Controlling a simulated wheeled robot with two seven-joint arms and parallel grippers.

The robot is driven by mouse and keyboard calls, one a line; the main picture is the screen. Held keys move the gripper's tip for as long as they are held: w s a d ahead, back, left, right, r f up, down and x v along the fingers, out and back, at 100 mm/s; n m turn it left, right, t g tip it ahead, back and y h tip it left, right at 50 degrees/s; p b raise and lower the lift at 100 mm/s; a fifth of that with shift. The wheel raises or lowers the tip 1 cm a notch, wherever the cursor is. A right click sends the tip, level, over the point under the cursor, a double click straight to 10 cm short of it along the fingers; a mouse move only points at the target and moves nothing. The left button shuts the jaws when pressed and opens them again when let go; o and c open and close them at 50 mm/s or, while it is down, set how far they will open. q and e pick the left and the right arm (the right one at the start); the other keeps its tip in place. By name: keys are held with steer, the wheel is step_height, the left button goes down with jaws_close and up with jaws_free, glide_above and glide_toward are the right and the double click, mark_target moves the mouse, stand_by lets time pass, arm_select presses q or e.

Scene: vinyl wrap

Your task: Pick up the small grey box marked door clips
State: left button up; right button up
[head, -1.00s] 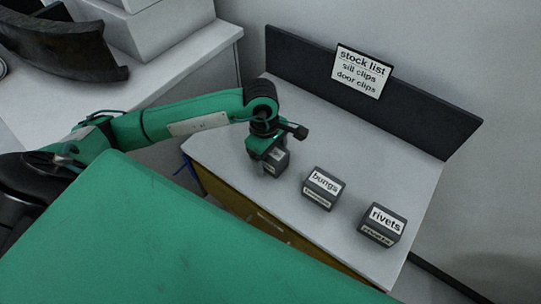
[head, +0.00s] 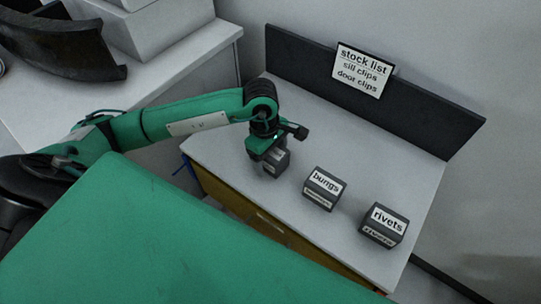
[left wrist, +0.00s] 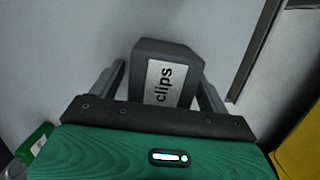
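A small dark grey box (head: 277,162) stands at the left end of the light worktop, partly hidden in the head view by my left gripper (head: 268,152). In the left wrist view the same box (left wrist: 168,62) has a white label, and the word "clips" shows; any other word is hidden. My left gripper (left wrist: 163,88) has its fingers on either side of the box, with a slight gap at the left finger. It looks open around the box. My right gripper is in neither view.
Two similar grey boxes stand to the right on the worktop (head: 330,128): bungs (head: 322,198) and rivets (head: 377,236). A dark back panel (head: 425,110) carries a stock list (head: 362,72) naming sill clips and door clips. The worktop behind the boxes is clear.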

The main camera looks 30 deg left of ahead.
arm_select(q)
steer(key=c, duration=1.1)
